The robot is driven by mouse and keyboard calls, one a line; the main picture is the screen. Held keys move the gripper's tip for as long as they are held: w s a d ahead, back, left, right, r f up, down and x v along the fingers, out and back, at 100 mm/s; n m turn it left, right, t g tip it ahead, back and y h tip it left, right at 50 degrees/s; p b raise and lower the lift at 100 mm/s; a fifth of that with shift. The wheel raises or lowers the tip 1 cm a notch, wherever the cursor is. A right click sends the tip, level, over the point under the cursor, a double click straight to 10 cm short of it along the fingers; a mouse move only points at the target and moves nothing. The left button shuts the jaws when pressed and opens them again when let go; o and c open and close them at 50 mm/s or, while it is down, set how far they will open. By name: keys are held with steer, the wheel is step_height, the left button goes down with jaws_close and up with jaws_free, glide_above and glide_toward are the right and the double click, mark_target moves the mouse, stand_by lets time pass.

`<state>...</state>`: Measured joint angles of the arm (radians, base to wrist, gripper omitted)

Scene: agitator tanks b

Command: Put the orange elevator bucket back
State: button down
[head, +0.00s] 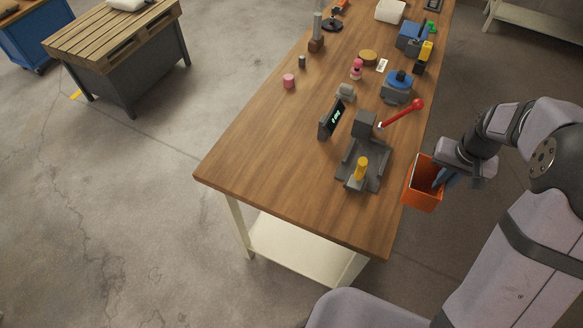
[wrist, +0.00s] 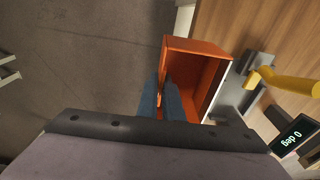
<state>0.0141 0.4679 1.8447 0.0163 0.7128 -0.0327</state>
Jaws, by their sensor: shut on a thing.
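The orange elevator bucket (head: 422,189) hangs in my gripper (head: 440,180) just off the right edge of the table in the head view. In the wrist view the bucket (wrist: 198,46) has its open side towards the camera, and the two blue fingers of my gripper (wrist: 164,88) are shut on its left wall, one finger inside. A grey fixture (head: 374,181) with a yellow handle (head: 361,168) stands on the table to the left of the bucket. A dark display (wrist: 287,137) reading "0 deg" shows in the wrist view.
The wooden table (head: 260,150) carries a red-handled lever (head: 403,113), a blue-topped grey device (head: 397,86), a pink cylinder (head: 289,81) and several small items farther back. The table's front left is clear. A pallet-topped bench (head: 112,45) stands apart at upper left.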

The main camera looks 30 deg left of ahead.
mark_target(415, 196)
steer(key=s+d+f, duration=0.3)
steer(key=s+d, duration=0.4)
steer(key=s, duration=0.1)
steer(key=a+r, duration=0.1)
steer(key=a, duration=0.3)
steer(key=w+a+b, duration=0.1)
steer(key=a, duration=0.3)
steer(key=w+a+r, duration=0.1)
steer(key=a, duration=0.3)
steer(key=shift+a+r, duration=0.25)
steer(key=shift+r, duration=0.05)
steer(key=a+r, duration=0.3)
steer(key=a, duration=1.3)
steer(key=a+r, duration=0.3)
steer(key=a, duration=1.2)
steer(key=shift+s+f+p, duration=0.1)
steer(key=shift+f+p, duration=1.55)
steer(key=shift+f, duration=2.25)
steer(key=shift+f+p, duration=0.35)
steer(key=shift+f, duration=0.9)
steer(key=shift+f, duration=0.1)
